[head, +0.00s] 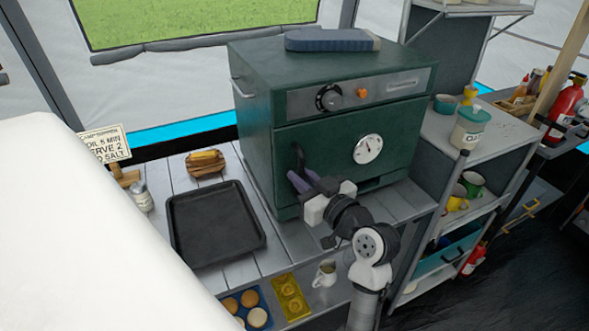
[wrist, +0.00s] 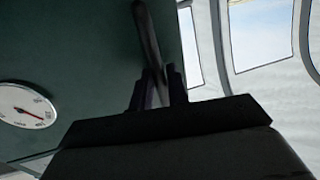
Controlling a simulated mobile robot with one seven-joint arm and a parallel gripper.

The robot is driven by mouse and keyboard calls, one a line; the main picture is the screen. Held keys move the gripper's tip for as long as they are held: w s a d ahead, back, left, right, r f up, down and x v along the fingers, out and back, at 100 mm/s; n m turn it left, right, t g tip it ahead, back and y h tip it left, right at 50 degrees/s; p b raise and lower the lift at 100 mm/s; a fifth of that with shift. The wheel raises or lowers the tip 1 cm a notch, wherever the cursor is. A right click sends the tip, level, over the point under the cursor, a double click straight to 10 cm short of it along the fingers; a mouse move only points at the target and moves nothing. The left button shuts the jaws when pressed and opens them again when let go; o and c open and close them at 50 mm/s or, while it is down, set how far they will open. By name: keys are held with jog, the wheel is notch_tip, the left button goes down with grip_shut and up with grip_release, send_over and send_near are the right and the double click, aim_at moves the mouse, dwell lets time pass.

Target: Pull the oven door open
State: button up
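The dark green oven (head: 258,115) stands on the slatted counter. Its front door (head: 330,140) looks flush with the body and carries a round white gauge (head: 367,148), which also shows in the wrist view (wrist: 27,105). A dark bar handle (head: 298,157) stands out at the door's left side. My gripper (head: 304,181) is at this handle, in front of the door's lower left. In the wrist view the handle (wrist: 147,38) runs down between my two fingers (wrist: 160,88), which look closed around it. The exact finger contact is dark and hard to see.
A black tray (head: 215,222) lies on the counter left of the oven. A blue-grey item (head: 330,40) lies on the oven top. A shelf unit (head: 500,140) stands close on the right.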

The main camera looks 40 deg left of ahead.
jog(key=shift+w+a, duration=0.1)
jog(key=shift+a, duration=0.25)
grip_shut()
jog(key=shift+d, duration=0.2)
